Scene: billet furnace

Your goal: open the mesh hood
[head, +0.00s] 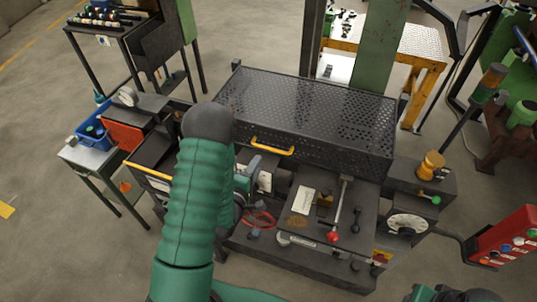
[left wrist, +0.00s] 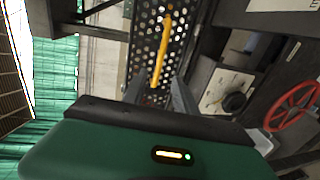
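The mesh hood (head: 310,105) is a dark perforated cover lying closed over the machine in the head view. Its yellow handle (head: 272,147) runs along the front edge. In the left wrist view the handle (left wrist: 162,50) stands out against the perforated mesh (left wrist: 147,40). My left gripper (left wrist: 160,88) is open, with its grey fingers spread and the near end of the handle showing between them. Whether they touch the handle I cannot tell. In the head view my green left arm hides much of this gripper. My right gripper is not clearly in view.
A red handwheel (head: 258,219), a red-knobbed lever (head: 333,236) and a dial (head: 407,224) sit in front of the hood. A side table (head: 90,158) with a blue bin (head: 92,130) stands left. A red button box (head: 503,238) is at right. A green post (head: 372,45) rises behind.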

